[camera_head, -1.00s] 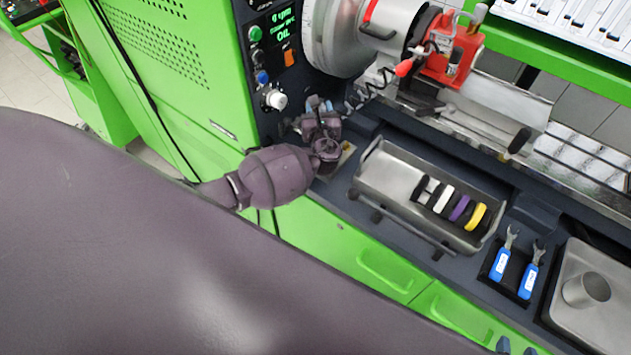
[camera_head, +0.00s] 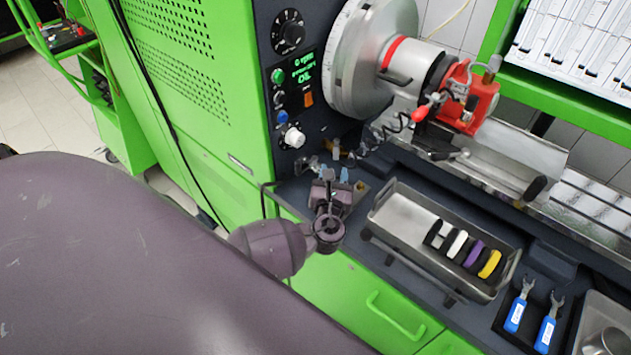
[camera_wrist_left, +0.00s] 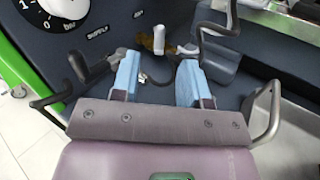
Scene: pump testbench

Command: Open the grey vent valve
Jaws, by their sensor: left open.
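My left gripper (camera_head: 336,174) is open, its two pale blue fingers apart. In the left wrist view the gap between its fingers (camera_wrist_left: 157,66) looks empty. Beyond the fingertips, low on the dark panel, is a brass fitting with a pale grey handle (camera_wrist_left: 158,39); the brass also shows in the head view (camera_head: 335,148). A darker grey lever (camera_wrist_left: 97,65) is just left of the left finger, under a label that seems to read SUPPLY. Another label beside it is too small to read, so I cannot tell for sure which handle is the vent valve. My right gripper is out of view.
A white knob (camera_head: 294,137) and buttons are on the panel above the gripper. A silver drum (camera_head: 355,65) is above. Two blue-handled tools (camera_head: 516,315) lie further right.

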